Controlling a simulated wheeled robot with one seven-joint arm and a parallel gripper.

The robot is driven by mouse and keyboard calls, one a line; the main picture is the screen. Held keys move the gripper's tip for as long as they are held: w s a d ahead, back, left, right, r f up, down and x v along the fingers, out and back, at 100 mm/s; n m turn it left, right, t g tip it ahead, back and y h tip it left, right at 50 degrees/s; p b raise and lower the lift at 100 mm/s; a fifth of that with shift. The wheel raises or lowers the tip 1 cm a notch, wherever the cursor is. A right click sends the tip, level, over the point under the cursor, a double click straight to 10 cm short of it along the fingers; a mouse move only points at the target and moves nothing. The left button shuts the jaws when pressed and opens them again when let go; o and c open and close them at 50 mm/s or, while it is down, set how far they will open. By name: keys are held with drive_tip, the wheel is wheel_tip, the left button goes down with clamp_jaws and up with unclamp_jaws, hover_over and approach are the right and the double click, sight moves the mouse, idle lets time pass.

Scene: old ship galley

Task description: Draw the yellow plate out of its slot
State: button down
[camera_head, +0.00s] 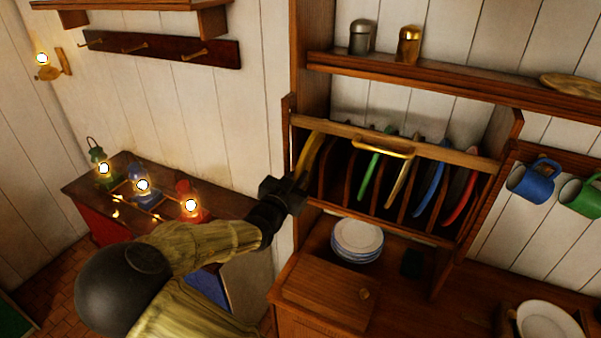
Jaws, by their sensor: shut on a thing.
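The yellow plate (309,154) stands on edge in the leftmost slot of the wooden plate rack (465,156). Its front edge shows at the rack's left end. My gripper (300,186) is at the lower front edge of this plate and is shut on it. The fingertips are dark and small, so the exact grip is hard to see. The plate's rear part is hidden inside the rack. To its right stand a green plate (369,180), a cream plate (397,188), a blue plate (430,190) and a red plate (460,199), each on edge.
A rail with a brass handle (383,148) crosses the rack's front top. White plates (357,240) are stacked on the counter below. Blue (533,182) and green mugs (581,196) hang right. Lit lanterns (143,188) stand on a cabinet left of my arm.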

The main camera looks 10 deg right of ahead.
drive_tip(key=p+v, duration=0.6)
drive_tip(key=v, duration=1.1)
idle(1.5)
